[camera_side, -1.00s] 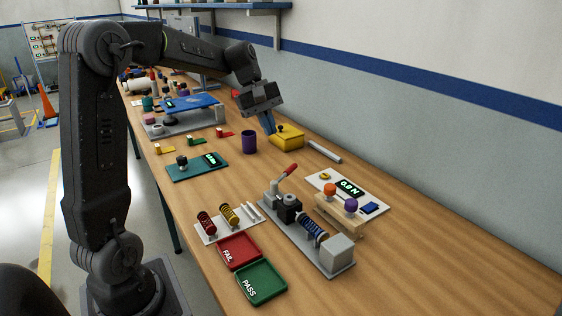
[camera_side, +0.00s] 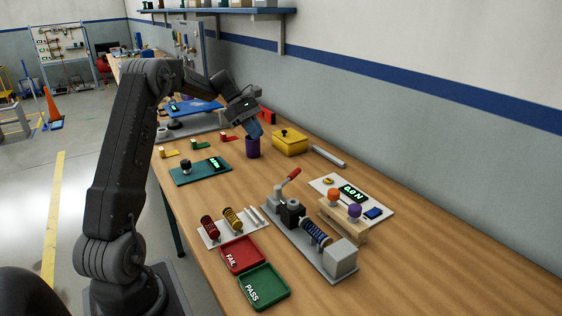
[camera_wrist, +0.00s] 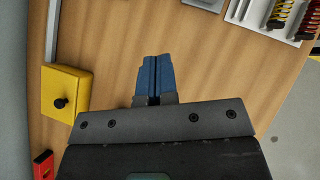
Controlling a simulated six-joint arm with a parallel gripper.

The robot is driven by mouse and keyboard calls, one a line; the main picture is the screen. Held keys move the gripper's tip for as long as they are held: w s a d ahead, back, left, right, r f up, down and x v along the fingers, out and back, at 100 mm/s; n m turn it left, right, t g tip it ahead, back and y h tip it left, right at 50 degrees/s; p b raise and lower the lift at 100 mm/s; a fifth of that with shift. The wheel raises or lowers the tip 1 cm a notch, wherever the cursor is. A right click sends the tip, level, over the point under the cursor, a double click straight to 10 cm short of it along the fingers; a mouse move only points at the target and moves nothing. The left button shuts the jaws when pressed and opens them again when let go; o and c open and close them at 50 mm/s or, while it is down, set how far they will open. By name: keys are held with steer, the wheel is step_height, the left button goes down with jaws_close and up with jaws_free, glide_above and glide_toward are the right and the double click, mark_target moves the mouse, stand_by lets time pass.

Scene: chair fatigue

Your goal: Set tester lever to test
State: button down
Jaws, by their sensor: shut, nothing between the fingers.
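The tester (camera_side: 317,240) is a grey base plate with a dark block, a blue coil spring and a grey end block, on the right half of the bench. Its lever (camera_side: 291,176) has a red handle that slants up to the right from the dark block. The lever is not clearly visible there.
A yellow box (camera_side: 290,141) stands right of my gripper. A force display board (camera_side: 352,193) lies behind the tester. Red FAIL (camera_side: 241,254) and green PASS (camera_side: 264,287) trays and a spring rack (camera_side: 233,225) are in front. The bench is clear at the right.

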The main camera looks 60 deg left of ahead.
mark_target(289, 178)
steer(key=x, duration=1)
steer(key=shift+w+d+f, duration=0.1)
steer(key=shift+w+d, duration=0.2)
steer(key=shift+d, duration=0.3)
steer(key=shift+w+d+f, duration=0.1)
steer(key=shift+w+d, duration=0.15)
steer(key=shift+d, duration=0.3)
steer(key=shift+w+d+f, duration=0.15)
steer(key=shift+w+d, duration=0.2)
steer(key=shift+d, duration=0.3)
